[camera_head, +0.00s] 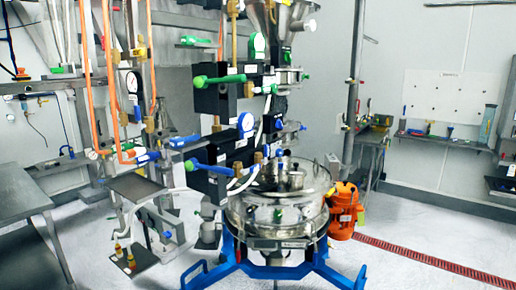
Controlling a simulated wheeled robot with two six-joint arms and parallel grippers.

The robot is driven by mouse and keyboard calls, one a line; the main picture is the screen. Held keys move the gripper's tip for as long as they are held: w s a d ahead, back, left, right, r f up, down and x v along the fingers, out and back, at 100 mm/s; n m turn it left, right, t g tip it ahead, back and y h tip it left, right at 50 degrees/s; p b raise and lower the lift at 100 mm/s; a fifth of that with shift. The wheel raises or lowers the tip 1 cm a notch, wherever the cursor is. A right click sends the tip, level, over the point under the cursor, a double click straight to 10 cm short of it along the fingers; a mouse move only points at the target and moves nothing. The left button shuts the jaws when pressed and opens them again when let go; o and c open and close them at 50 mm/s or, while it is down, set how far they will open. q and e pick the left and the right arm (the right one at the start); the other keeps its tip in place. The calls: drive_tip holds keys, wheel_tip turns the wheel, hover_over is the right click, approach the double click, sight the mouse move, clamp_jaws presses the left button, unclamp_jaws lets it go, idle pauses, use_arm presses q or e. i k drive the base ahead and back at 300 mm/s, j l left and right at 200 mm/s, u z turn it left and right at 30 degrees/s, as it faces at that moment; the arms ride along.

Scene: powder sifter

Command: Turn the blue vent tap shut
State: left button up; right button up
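Several blue handles show around the powder sifter, and I cannot tell which one is the vent tap. One blue lever (194,164) points left from a black block beside the sifter's lid. Another blue handle (183,141) lies just above it, and a third (147,157) is on the pipework to the left. The steel sifter (278,212) stands on a blue frame (250,270) in the middle. Neither of my grippers is in view, and nothing touches the handles.
A green lever (218,80) points left higher up on the black blocks. A grey bench (20,190) stands at the left. The floor (410,225) at the right is clear, with a red drain strip (430,262).

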sight(266, 147)
drive_tip(key=u, duration=1.35)
drive_tip(key=l+u, duration=0.45)
drive_tip(key=k+l, duration=0.1)
drive_tip(key=l, duration=0.4)
drive_tip(key=k+l, duration=0.15)
drive_tip(key=l, duration=0.35)
drive_tip(key=k+l, duration=0.1)
drive_tip(key=l, duration=0.4)
drive_tip(key=k+l, duration=0.1)
drive_tip(key=l, duration=0.4)
drive_tip(key=k+l, duration=0.15)
drive_tip(key=l, duration=0.3)
drive_tip(key=k+l, duration=0.1)
drive_tip(key=l, duration=0.4)
drive_tip(key=k+l, duration=0.1)
drive_tip(key=l, duration=0.4)
drive_tip(key=k+l, duration=0.15)
drive_tip(key=l, duration=0.35)
